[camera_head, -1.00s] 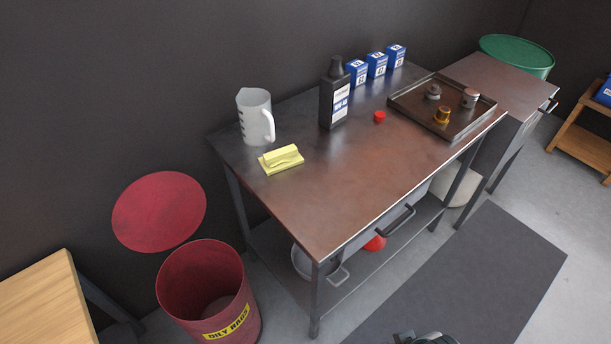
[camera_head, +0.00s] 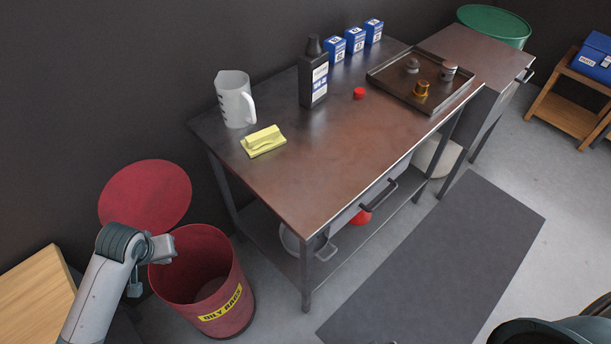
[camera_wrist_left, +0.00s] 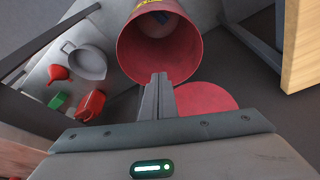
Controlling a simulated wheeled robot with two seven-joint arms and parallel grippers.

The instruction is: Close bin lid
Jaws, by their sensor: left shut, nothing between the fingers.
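The red bin (camera_head: 225,305) with a yellow "OILY RAGS" label stands on the floor left of the workbench. Its mouth is uncovered. The round red lid (camera_head: 145,190) is open, tilted up behind the bin near the dark wall. My left gripper (camera_head: 170,249) is at the left side of the bin's rim, in front of the lid's lower part; contact cannot be told. In the left wrist view its fingers (camera_wrist_left: 158,92) are shut and empty, with the bin (camera_wrist_left: 135,50) beyond them and the lid (camera_wrist_left: 208,98) behind and to the right. My right gripper is not in view.
A wooden surface (camera_head: 35,300) stands left of the bin. The metal workbench (camera_head: 310,180) to the right carries a jug (camera_head: 233,100), yellow cloth (camera_head: 263,141), black bottle (camera_head: 312,80) and tray (camera_head: 390,85). A grey mat (camera_head: 440,255) lies on open floor.

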